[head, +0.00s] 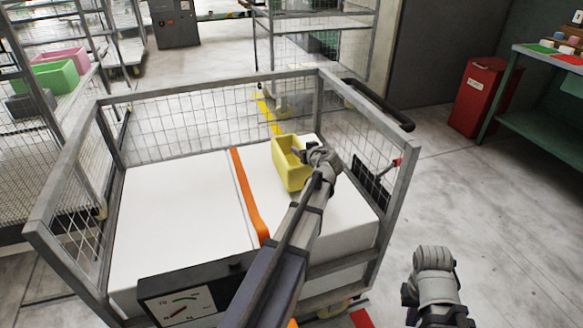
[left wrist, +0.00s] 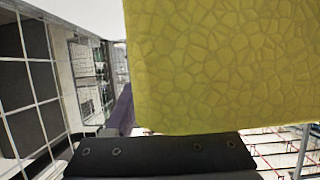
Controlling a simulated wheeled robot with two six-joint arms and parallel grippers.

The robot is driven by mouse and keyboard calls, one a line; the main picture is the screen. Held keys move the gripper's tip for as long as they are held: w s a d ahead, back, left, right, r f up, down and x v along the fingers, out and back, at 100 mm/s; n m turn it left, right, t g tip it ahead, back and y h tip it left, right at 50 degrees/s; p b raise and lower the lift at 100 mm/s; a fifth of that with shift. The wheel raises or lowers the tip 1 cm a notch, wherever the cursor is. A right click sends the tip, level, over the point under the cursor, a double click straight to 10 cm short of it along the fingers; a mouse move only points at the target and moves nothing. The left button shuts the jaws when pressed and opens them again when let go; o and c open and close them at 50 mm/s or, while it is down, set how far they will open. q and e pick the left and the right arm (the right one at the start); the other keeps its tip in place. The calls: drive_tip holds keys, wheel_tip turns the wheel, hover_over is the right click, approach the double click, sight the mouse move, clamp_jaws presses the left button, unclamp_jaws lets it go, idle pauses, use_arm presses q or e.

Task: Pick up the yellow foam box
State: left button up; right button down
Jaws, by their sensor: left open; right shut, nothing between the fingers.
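The yellow foam box (head: 288,165) is an open-topped bin. It rests on the white block (head: 185,215) inside the mesh cart. My left gripper (head: 306,154) is at the box's right side, near its rim, and is open. In the left wrist view the box's yellow textured wall (left wrist: 225,65) fills the upper right, close above a dark finger pad. Whether the fingers straddle the wall is hard to tell. My right gripper (head: 434,258) is shut and empty, low at the right, outside the cart and away from the box.
The mesh cart (head: 228,87) has raised grey rails around the white block. An orange strap (head: 247,193) crosses the block left of the box. A dial panel (head: 183,302) hangs at the cart's front.

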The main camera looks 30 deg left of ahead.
use_arm(q)
clamp_jaws()
idle(0.4)
idle(1.0)
